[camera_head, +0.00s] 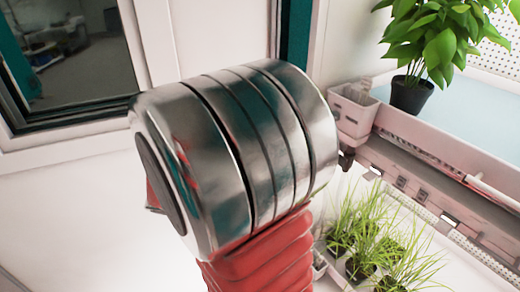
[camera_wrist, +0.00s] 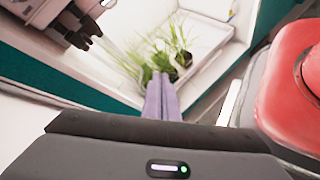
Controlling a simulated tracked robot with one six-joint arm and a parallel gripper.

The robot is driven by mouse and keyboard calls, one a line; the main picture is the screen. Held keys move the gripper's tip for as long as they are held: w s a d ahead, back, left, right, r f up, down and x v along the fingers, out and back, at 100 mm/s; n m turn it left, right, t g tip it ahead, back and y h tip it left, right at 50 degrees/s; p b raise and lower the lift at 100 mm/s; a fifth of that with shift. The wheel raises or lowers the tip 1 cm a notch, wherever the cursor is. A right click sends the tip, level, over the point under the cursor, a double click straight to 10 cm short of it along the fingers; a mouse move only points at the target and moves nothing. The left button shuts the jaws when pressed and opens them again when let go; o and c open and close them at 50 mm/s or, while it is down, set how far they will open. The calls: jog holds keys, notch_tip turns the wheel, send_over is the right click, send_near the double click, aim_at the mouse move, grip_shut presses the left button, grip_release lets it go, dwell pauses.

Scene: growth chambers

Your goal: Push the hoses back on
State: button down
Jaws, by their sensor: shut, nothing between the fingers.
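My gripper (camera_wrist: 161,78) shows in the wrist view as two slim greyish-purple fingers close together, shut and empty. The fingers reach toward grassy plants, apart from any fitting. A dark pronged fitting (camera_wrist: 82,35) hangs under a pale shelf unit at the upper left of the wrist view. No hose can be made out for certain in either view. In the head view my metal and red arm covers the middle, and the gripper is not visible there.
In the head view, a leafy plant in a black pot (camera_head: 411,95) stands on the upper shelf (camera_head: 465,140) at right, beside a pale pink box (camera_head: 352,108). Several grassy plants (camera_head: 375,235) stand below. A dark window (camera_head: 65,50) is at left.

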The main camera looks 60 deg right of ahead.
jog(key=s+d+f+n+g+h, duration=0.2)
jog(key=d+n+g+h, duration=0.3)
jog(key=d, duration=0.7)
jog(key=d+f+n+t+h, duration=0.4)
jog(key=d+f+n+h, duration=0.2)
jog(key=f, duration=0.1)
jog(key=shift+w+f+n+t, duration=0.35)
jog(key=shift+f+n+t, duration=0.05)
jog(key=shift+d, duration=0.1)
jog(key=s+d+r, duration=0.4)
jog(key=d+r, duration=0.2)
jog(key=d, duration=0.2)
jog(key=shift+d+r, duration=0.25)
jog(key=shift+d, duration=0.15)
jog(key=shift+r, duration=0.1)
